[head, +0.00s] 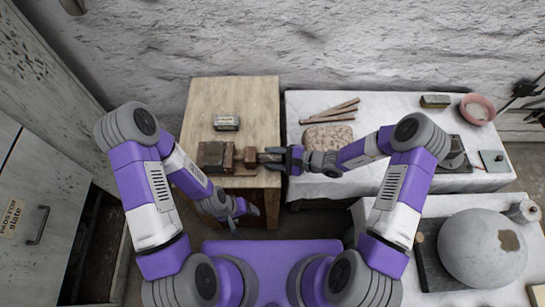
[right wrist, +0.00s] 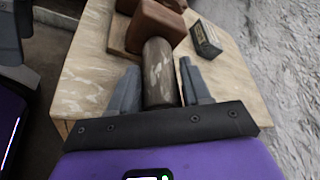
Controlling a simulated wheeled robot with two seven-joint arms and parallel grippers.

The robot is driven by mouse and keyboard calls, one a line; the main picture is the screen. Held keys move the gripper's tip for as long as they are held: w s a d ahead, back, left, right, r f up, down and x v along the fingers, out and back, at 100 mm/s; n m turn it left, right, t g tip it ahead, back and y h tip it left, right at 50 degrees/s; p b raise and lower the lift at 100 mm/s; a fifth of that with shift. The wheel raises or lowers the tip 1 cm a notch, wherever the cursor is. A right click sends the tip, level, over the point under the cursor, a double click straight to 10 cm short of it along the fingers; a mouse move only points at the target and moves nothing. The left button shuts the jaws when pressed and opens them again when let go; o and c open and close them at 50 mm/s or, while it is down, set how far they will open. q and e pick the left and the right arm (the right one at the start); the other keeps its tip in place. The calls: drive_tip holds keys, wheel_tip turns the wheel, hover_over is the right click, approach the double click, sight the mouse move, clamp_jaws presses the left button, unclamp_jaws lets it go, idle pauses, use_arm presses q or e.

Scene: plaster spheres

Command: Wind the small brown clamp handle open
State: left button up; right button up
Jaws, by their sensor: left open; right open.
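The clamp (head: 216,155) is a brown block-like piece on the wooden bench, with a reddish-brown block (right wrist: 153,24) at its right end. Its small brown handle (right wrist: 160,72), a worn cylinder, sticks out towards my right gripper (head: 280,157). In the right wrist view my right gripper (right wrist: 159,67) is open, with one finger on each side of the handle. A gap shows beside the handle at the left finger; contact at the right finger is unclear. My left gripper (head: 243,210) is open and empty, low by the bench's front edge, away from the clamp.
A small labelled box (head: 227,122) lies behind the clamp on the wooden bench (head: 235,92). To the right, a white-covered table (head: 375,105) holds sticks (head: 330,112), a mottled slab (head: 328,137) and a pink bowl (head: 477,108). A large plaster sphere (head: 475,250) stands at front right.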

drive_tip(key=shift+a, duration=0.1)
drive_tip(key=c, duration=0.7)
drive_tip(key=shift+f, duration=0.1)
